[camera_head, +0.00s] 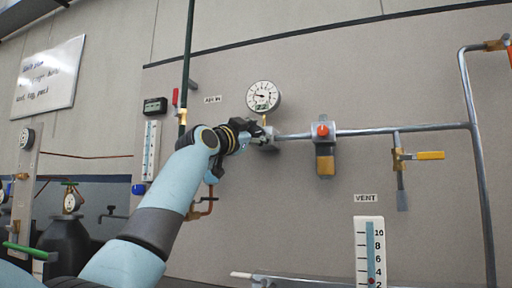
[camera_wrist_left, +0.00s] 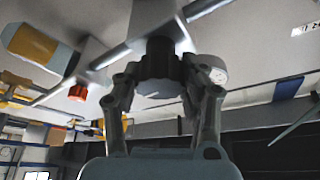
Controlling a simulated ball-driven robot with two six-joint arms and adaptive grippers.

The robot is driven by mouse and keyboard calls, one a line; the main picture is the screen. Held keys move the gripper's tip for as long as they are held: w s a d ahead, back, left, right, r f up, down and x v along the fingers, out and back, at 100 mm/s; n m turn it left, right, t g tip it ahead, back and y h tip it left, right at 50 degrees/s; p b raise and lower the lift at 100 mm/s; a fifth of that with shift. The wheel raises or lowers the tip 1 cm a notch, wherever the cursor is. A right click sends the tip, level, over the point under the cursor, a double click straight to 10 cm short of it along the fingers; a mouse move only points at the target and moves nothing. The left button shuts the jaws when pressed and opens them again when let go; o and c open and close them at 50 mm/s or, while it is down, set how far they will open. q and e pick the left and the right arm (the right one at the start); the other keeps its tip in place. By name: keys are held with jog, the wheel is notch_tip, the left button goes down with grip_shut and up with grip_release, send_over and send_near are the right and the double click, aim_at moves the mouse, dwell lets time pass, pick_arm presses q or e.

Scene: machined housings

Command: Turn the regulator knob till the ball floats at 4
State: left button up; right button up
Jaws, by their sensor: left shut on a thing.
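My left gripper (camera_head: 258,135) reaches up from the lower left to the regulator (camera_head: 270,144) on the wall panel, below the round dial gauge (camera_head: 263,97). In the left wrist view, the gripper's (camera_wrist_left: 165,95) two fingers are closed around the dark ribbed regulator knob (camera_wrist_left: 161,68), one on each side. In the head view the knob is mostly hidden by the gripper. The flow meter (camera_head: 362,255) at the bottom has a scale up to 10. Its red ball (camera_head: 371,281) sits low in the tube, close to the 2 mark. My right gripper is not in view.
A pipe (camera_head: 370,130) runs right from the regulator past a filter with an orange knob (camera_head: 323,131) and a yellow-handled valve (camera_head: 430,155). A VENT label (camera_head: 366,198) is above the flow meter. A thermometer-like scale (camera_head: 151,150) hangs left of my arm.

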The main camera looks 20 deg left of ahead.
pick_arm(q)
jog(key=shift+m+g+h+b, duration=0.4)
jog(key=shift+m+g+b, duration=0.1)
jog(key=shift+m, duration=1.1)
jog(key=o, duration=1.2)
jog(key=shift+d, duration=0.1)
jog(key=v, duration=1.2)
